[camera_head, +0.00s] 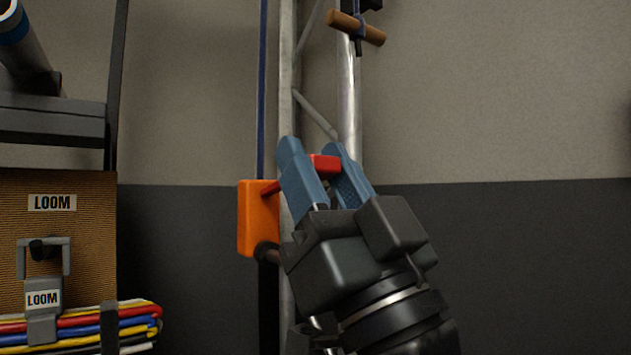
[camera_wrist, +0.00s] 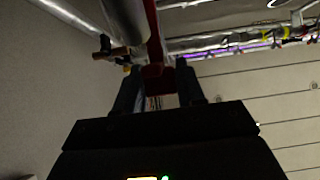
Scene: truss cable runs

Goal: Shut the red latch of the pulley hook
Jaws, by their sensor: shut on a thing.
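The orange pulley block (camera_head: 258,218) is beside the metal truss upright, at the lower end of a dark blue line. A red latch (camera_head: 326,164) sticks out from it to the right, its arm passing behind one finger. My gripper (camera_head: 311,150), with blue fingers, is shut on the red latch's end, one finger on each side. In the wrist view the red latch (camera_wrist: 155,76) shows between my gripper's dark fingers (camera_wrist: 157,88). The finger hides part of the latch's arm, and I cannot tell the gap between latch and hook.
The truss upright (camera_head: 348,95) rises close behind my fingers, with a diagonal brace. A wooden-handled bar (camera_head: 356,28) is at its top. At left stands a brown LOOM panel (camera_head: 85,240) with several coloured cables (camera_head: 130,322) below. The right side is clear wall.

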